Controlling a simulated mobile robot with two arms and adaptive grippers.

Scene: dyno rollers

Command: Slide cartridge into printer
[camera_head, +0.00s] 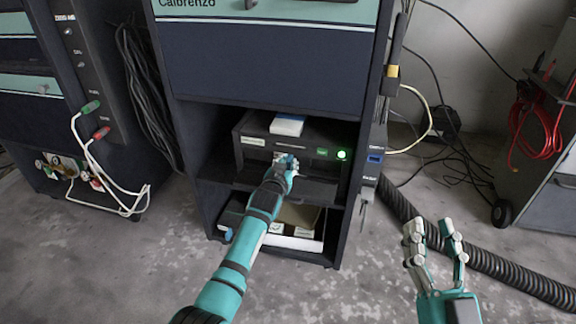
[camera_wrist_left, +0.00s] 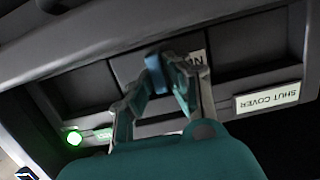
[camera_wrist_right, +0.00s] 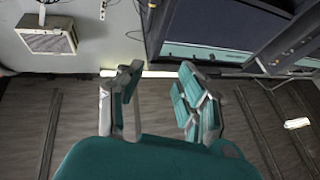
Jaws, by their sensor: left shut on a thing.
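The dark printer (camera_head: 325,133) sits on a shelf of the cabinet, with a green light lit at its right front. My left gripper (camera_head: 287,161) reaches to the printer's front slot. In the left wrist view, my left gripper (camera_wrist_left: 158,75) is shut on the blue tab of the cartridge (camera_wrist_left: 155,73). The cartridge's dark face with a white label shows behind the fingers, in the opening of the printer (camera_wrist_left: 240,60). How deep it sits is hard to tell. My right gripper (camera_head: 431,228) is open and empty, away from the cabinet; it also shows in the right wrist view (camera_wrist_right: 160,72).
A blue-and-white box (camera_head: 288,124) lies on top of the printer. A lower shelf holds a white tray (camera_head: 293,241) with small items. A black corrugated hose (camera_head: 500,268) runs across the floor at the right. A grey wheeled cart (camera_head: 545,190) stands at the far right.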

